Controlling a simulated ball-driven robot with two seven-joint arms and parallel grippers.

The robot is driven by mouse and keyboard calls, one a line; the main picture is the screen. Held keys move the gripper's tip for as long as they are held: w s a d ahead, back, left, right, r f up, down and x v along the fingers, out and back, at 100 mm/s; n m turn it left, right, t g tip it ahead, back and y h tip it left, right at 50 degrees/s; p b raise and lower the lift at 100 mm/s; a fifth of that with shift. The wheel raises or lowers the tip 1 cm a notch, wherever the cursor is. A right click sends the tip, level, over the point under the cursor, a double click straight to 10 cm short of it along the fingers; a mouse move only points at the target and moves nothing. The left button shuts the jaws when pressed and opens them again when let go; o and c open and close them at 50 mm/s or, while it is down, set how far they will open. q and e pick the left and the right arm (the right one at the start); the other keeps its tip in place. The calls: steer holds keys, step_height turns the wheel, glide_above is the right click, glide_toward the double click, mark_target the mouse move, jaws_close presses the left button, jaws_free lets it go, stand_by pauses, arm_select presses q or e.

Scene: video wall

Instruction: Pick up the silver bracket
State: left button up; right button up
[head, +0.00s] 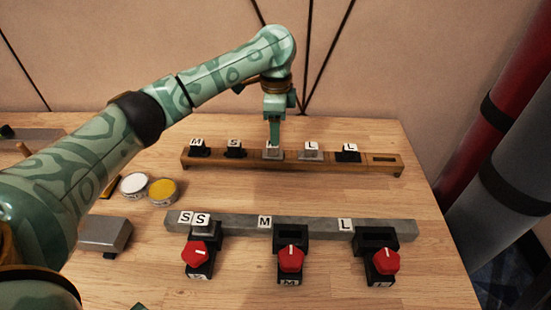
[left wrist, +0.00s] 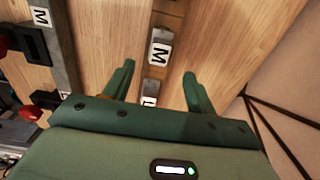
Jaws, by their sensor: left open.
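A silver bracket with a white M label (head: 273,154) sits in the wooden strip at the back, partly hidden by my left gripper (head: 274,132). In the left wrist view the M bracket (left wrist: 160,48) lies just beyond the fingertips. My left gripper (left wrist: 158,70) is open and empty, pointing down, with its fingers on either side of the strip. I cannot tell whether it touches the bracket. A second silver bracket, labelled L (head: 311,153), sits to its right, and another silver one, labelled S (head: 203,227), is at the front rail.
The wooden strip (head: 384,168) also holds black brackets labelled M (head: 200,151), S (head: 235,152) and L (head: 348,156). A grey rail (head: 240,227) with red-knobbed clamps (head: 291,260) stands in front. White and yellow tins (head: 162,192) are at the left. Bare table lies between strip and rail.

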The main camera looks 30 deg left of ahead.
mark_target(273, 147)
arm_select(q)
step_height(273, 147, down, 3)
steer(key=shift+s+r+b, duration=0.1)
steer(key=shift+r+b, duration=0.1)
steer(key=shift+b, duration=0.4)
steer(key=f+b, duration=0.3)
steer(key=f, duration=0.1)
steer(key=shift+s+a+f, duration=0.1)
steer(key=shift+a, duration=0.25)
steer(key=shift+f+b, duration=0.25)
steer(key=shift+b, duration=0.1)
arm_select(e)
step_height(273, 147, down, 5)
steer(key=s, duration=0.2)
arm_select(q)
steer(key=shift+r, duration=0.25)
steer(key=c, duration=1.2)
step_height(273, 147, up, 10)
steer(key=p, duration=0.6)
steer(key=shift+p, duration=0.4)
arm_select(e)
step_height(273, 147, up, 6)
steer(key=w, duration=0.2)
steer(key=shift+w, duration=0.35)
steer(key=shift+r, duration=0.1)
